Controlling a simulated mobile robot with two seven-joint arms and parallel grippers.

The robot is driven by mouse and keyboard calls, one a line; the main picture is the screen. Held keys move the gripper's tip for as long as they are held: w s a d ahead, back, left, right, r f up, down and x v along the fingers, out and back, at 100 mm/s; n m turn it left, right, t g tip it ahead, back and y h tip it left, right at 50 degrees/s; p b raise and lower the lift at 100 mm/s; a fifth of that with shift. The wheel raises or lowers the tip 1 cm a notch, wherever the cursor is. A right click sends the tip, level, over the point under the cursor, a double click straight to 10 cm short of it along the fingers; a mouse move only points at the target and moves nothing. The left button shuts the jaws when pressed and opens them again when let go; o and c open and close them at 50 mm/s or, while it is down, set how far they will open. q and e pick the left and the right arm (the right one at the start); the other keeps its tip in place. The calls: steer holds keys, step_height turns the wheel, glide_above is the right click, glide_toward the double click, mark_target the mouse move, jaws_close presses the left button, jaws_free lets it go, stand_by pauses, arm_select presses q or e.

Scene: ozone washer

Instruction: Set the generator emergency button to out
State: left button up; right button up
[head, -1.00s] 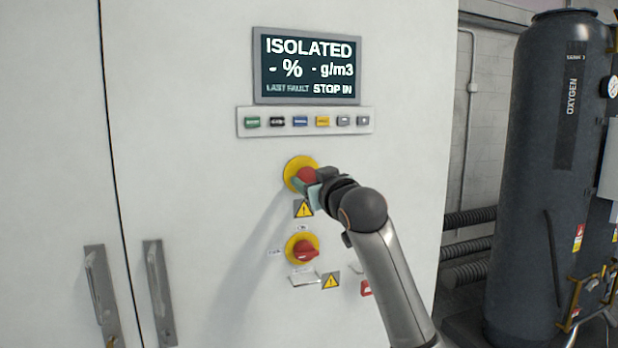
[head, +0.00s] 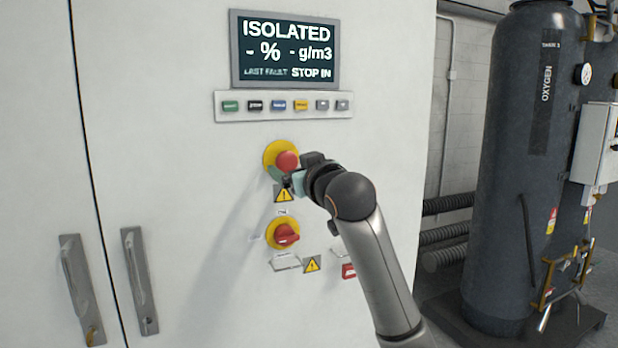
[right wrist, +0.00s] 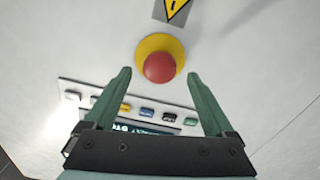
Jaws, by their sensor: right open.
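The generator emergency button (head: 287,161) is a red mushroom head on a yellow round plate (head: 270,153), on the white cabinet front. It also shows in the right wrist view (right wrist: 159,67), where its head lies ahead of and between the two green fingers. My right gripper (head: 287,178) is open and empty, close in front of the button at its lower right in the head view. It also shows in the right wrist view (right wrist: 158,85), with a gap between each finger and the button. The display (head: 285,50) reads "ISOLATED" and "LAST FAULT STOP IN". My left gripper is out of view.
Door handles (head: 140,282) stick out at the left. A dark oxygen tank (head: 515,180) stands at the right.

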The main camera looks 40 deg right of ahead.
steer(key=b+v, duration=0.1)
steer(key=v, duration=0.9)
steer(key=shift+b, duration=0.3)
steer(key=shift+d, duration=0.1)
steer(key=w+a+f+n+g+y, duration=0.1)
steer(key=w+a+f+y, duration=0.15)
steer(key=f, duration=0.75)
steer(key=w+a+f+n+g+y, duration=0.1)
steer(key=w+a+f, duration=0.25)
steer(key=f, duration=0.65)
steer(key=s+a+f+g+y+p, duration=0.1)
steer(key=s+a+f+g, duration=0.15)
steer(key=f, duration=1.45)
steer(key=s+a+f+g+y, duration=0.1)
steer(key=s+a+f, duration=0.4)
steer(key=s+f, duration=0.7)
steer(key=s+a+f+g+y, duration=0.1)
steer(key=s+a+f, duration=0.4)
steer(key=s+f, duration=0.7)
steer(key=shift+s+a+f+g+p, duration=0.2)
steer(key=shift+s+f+g+p, duration=0.2)
steer(key=shift+g, duration=0.45)
steer(key=shift+w, duration=0.1)
